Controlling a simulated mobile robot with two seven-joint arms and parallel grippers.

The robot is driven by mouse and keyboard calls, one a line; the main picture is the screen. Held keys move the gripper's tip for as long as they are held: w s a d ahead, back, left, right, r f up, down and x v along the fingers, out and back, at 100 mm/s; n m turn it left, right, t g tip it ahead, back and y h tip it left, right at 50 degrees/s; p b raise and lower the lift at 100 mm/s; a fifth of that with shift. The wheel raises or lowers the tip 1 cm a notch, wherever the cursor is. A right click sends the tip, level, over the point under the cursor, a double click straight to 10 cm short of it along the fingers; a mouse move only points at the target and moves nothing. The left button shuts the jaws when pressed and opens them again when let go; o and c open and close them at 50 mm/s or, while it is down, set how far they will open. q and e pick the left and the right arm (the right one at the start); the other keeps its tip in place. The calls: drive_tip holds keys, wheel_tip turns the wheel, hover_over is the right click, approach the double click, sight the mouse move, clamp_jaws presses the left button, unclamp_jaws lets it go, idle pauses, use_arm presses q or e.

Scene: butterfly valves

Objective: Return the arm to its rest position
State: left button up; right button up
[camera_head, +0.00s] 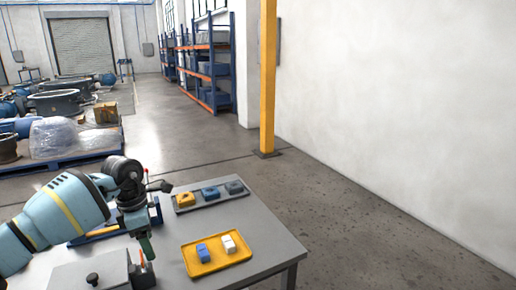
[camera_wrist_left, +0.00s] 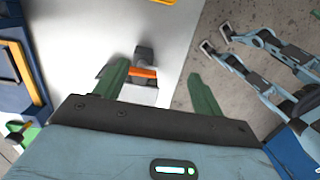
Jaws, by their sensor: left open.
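My left arm comes in from the left in the head view. My left gripper (camera_head: 147,246) points down over the grey table (camera_head: 265,222), near the table's left part. In the left wrist view my left gripper (camera_wrist_left: 160,82) shows two green fingers spread apart. A pale block-like item with an orange band (camera_wrist_left: 143,73) and a dark knob shows between the fingers. I cannot tell its distance, and I see no finger touching it.
A yellow tray (camera_head: 218,266) with a blue and a white piece lies right of the gripper. Behind it is a grey tray (camera_head: 212,204) with yellow, blue and dark pieces. A grey box (camera_head: 95,270) stands at the front left. A yellow post (camera_head: 267,80) rises beyond the table.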

use_arm(q)
drive_tip(key=s+d+f+n+t+h, duration=0.25)
drive_tip(key=s+d+n+h, duration=0.3)
drive_tip(key=d, duration=0.45)
drive_tip(key=s+d+f+n+t+h, duration=0.1)
drive_tip(key=s+d+f+n+h, duration=0.4)
drive_tip(key=d, duration=0.4)
drive_tip(key=s+d+f+n+t+h, duration=0.2)
drive_tip(key=s+d+n+h, duration=0.1)
drive_tip(key=d+h, duration=0.55)
drive_tip(key=s+a+f+n+t+y, duration=0.3)
drive_tip(key=a+f+n+t+y, duration=0.25)
drive_tip(key=n, duration=0.55)
drive_tip(key=s+a+f+n+t+y, duration=0.35)
drive_tip(key=f+n+y, duration=0.35)
drive_tip(key=n, duration=0.5)
drive_tip(key=s+a+f+n+g+y, duration=0.2)
drive_tip(key=s+a+f+n, duration=0.1)
drive_tip(key=s, duration=0.6)
drive_tip(key=s+a+f+n+g+y, duration=0.3)
drive_tip(key=s+f+n, duration=0.3)
drive_tip(key=s, duration=0.3)
drive_tip(key=shift+a+f+g+y, duration=0.35)
drive_tip(key=shift+a, duration=0.15)
drive_tip(key=shift+s+n, duration=0.15)
drive_tip(key=shift+n, duration=0.1)
